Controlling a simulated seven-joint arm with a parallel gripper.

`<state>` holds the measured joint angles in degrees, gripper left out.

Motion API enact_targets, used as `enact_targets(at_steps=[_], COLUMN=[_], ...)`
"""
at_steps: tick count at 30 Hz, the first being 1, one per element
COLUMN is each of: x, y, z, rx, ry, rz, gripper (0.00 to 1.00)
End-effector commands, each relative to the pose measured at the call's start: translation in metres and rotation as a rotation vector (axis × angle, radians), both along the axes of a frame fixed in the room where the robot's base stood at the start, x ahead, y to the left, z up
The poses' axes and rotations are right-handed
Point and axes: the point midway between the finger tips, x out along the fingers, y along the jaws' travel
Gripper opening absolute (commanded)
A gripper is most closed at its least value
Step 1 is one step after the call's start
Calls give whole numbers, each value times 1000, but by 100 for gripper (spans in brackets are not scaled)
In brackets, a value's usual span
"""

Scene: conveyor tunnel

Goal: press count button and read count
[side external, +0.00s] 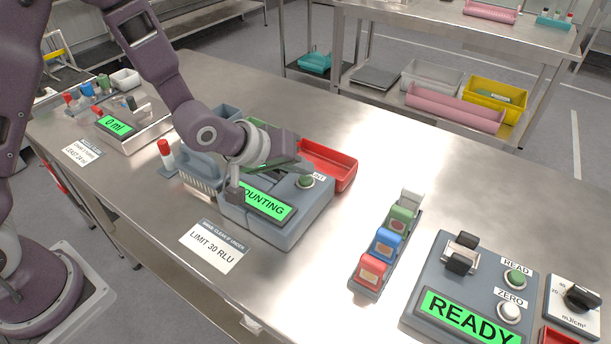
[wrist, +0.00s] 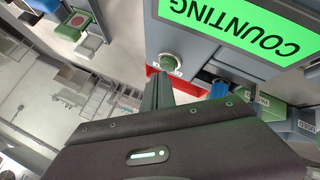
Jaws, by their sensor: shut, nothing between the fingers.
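The grey counter (side external: 283,220) stands on the steel bench, with a lit green display (side external: 268,203) reading COUNTING; no number shows on it. In the wrist view the display (wrist: 245,28) is upside down and fully readable. The round green count button (side external: 306,181) sits to the right of the display; it also shows in the wrist view (wrist: 170,62). My gripper (side external: 297,167) is over the counter's rear, close to the button. In the wrist view my gripper's shut, empty fingers (wrist: 158,88) point at the button's near edge; I cannot tell whether they touch it.
A red bin (side external: 340,172) sits behind the counter. A rack of coloured blocks (side external: 385,250) and a grey unit reading READY (side external: 465,310) stand to the right. A card reading LIMIT 30 RLU (side external: 214,247) lies in front. Bare bench lies between counter and rack.

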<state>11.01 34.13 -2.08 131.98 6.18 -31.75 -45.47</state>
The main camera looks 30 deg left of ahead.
Motion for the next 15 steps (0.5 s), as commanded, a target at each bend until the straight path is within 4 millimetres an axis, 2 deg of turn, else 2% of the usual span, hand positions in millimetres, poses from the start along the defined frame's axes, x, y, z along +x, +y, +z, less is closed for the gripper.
enact_targets(at_steps=[3, 12, 15], x=[1, 0, 1], y=[0, 0, 0], z=[8, 9, 16], rx=[-1, 0, -2], ry=[-4, -1, -5], rz=[1, 0, 1], gripper=[0, 0, 0])
